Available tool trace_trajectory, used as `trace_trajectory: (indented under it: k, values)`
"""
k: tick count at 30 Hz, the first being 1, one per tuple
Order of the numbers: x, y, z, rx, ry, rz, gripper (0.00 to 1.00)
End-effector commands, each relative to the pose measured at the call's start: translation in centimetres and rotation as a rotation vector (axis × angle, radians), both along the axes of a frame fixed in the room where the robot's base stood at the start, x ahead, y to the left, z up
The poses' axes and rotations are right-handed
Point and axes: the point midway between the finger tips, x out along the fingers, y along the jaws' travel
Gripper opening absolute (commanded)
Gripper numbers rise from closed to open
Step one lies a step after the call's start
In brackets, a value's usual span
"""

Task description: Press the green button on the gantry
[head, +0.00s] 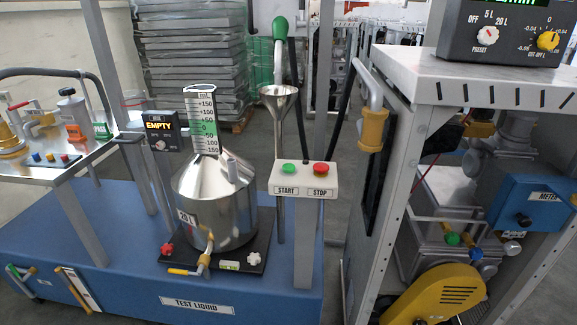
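In the head view, a pale button box (303,178) sits on a grey post at the front right of the blue platform. It has a green button (289,169) above the label START, on the left. A red button (321,169) is above the label STOP, on the right. Nothing covers either button. My gripper is not in view.
A steel 20 L vessel (215,205) with a scale on its neck stands left of the box on the blue platform (120,235). A funnel (279,98) and a green-handled nozzle (280,27) are behind the box. A dispenser cabinet (470,75) with a yellow guard (440,298) stands at the right.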

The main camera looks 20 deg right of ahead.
Motion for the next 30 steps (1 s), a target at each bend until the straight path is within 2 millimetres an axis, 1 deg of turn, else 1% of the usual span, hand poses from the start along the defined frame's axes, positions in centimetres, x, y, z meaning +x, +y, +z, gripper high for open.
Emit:
trace_trajectory:
  k: [1, 6, 8, 30]
  values:
    - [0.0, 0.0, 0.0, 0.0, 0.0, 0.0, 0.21]
    - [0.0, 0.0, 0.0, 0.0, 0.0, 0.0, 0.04]
    - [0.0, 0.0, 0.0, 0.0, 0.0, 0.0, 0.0]
    - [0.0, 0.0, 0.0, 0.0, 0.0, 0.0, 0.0]
